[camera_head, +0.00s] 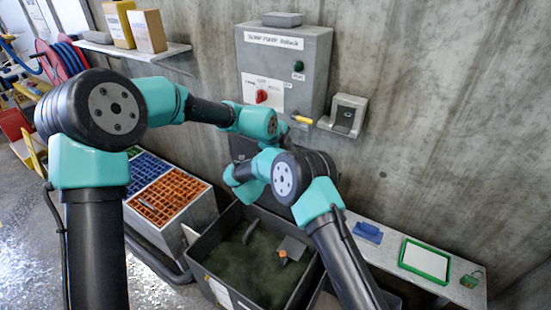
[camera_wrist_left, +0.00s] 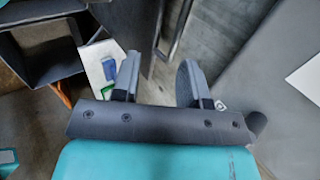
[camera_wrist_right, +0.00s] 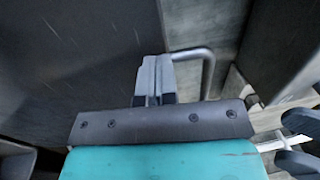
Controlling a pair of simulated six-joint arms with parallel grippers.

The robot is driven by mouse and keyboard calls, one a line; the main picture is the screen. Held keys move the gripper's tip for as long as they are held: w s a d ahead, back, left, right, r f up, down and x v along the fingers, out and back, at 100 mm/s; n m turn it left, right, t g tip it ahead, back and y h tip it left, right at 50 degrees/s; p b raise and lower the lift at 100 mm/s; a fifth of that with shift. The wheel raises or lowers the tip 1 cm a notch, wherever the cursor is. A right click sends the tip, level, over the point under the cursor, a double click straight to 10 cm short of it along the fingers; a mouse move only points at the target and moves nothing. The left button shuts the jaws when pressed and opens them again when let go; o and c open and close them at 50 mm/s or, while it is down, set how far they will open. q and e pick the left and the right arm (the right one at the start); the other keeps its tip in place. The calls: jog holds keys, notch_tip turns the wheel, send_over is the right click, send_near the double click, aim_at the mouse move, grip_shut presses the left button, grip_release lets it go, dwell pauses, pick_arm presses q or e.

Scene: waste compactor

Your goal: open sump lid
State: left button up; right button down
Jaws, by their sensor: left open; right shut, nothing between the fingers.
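A dark open-topped tank (camera_head: 213,267) with murky green contents stands below my arms in the head view. A dark panel (camera_head: 243,147) shows partly behind the arms against the wall; I cannot tell whether it is the sump lid. My right gripper (camera_wrist_right: 157,78) is shut and empty in the right wrist view. A bent metal bar handle (camera_wrist_right: 207,65) is just right of its fingers, beside a dark panel (camera_wrist_right: 75,50). My left gripper (camera_wrist_left: 157,80) is open and empty. A metal bar (camera_wrist_left: 181,30) shows beyond its fingers. The arms hide both grippers' fingertips in the head view.
A grey control box (camera_head: 285,65) with a red knob (camera_head: 261,96) is on the wall. A crate with orange grids (camera_head: 168,195) stands left of the tank. A bench (camera_head: 400,275) with a green-framed tray (camera_head: 425,259) and a blue item (camera_head: 368,232) is at right.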

pick_arm(q)
jog(key=s+a+f+m+t+y, duration=0.1)
jog(key=s+a+f+m, duration=0.15)
jog(key=a, duration=0.85)
jog(key=s+a+f+m+y, duration=0.1)
jog(key=a+f+m+y, duration=0.2)
jog(key=a, duration=0.8)
jog(key=s+a+f+m+g+h, duration=0.1)
jog(key=s+a+f+m+g, duration=0.1)
jog(key=s+f+m, duration=0.8)
jog(key=s+a+f+m+g, duration=0.1)
jog(key=s+f+m+g, duration=0.1)
jog(key=s+f+m, duration=0.8)
jog(key=s+d+f+m+g+h, duration=0.3)
jog(key=s+f+m, duration=0.7)
jog(key=m, duration=1.1)
jog(key=shift+s+d+f, duration=0.25)
jog(key=shift+s+d, duration=0.2)
jog(key=shift+d, duration=0.05)
